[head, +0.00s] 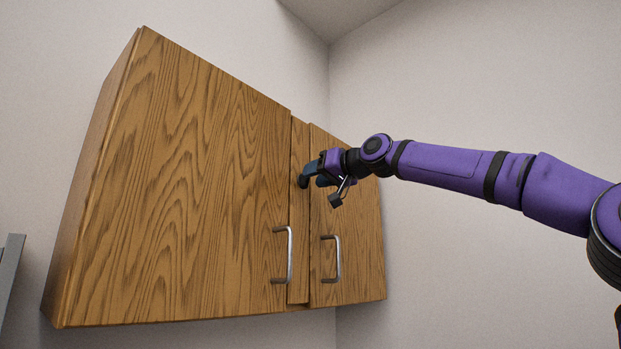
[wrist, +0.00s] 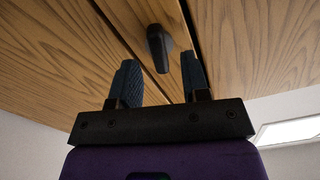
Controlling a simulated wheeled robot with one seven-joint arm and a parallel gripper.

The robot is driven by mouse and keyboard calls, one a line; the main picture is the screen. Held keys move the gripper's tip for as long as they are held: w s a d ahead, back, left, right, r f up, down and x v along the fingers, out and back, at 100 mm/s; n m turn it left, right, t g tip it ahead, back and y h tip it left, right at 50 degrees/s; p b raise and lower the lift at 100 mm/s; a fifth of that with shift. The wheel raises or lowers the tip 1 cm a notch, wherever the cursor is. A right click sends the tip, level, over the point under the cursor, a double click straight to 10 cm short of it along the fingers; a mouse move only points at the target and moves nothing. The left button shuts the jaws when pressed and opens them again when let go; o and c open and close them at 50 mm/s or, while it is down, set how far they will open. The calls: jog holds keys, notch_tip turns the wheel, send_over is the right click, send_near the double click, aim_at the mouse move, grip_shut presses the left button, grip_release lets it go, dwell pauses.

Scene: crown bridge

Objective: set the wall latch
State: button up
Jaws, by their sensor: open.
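The wall latch (wrist: 157,48) is a small dark lever on the narrow wooden strip (head: 298,250) between the two cabinet doors. In the wrist view it hangs lengthwise along the strip. My gripper (head: 312,178) is open in front of the upper part of this strip. In the wrist view its two blue fingers (wrist: 161,62) are spread to either side of the latch's lower end, with visible gaps on both sides. I cannot tell how deep the fingers reach around it. In the head view the latch is hard to separate from the dark fingertips.
The wooden wall cabinet has a wide left door (head: 180,190) and a narrower right door (head: 355,215). Metal handles, left (head: 289,255) and right (head: 337,258), stand out below my gripper. Bare walls surround the cabinet. A grey edge (head: 10,280) shows at far left.

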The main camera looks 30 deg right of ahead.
jog(key=shift+x, duration=1.15)
grip_shut()
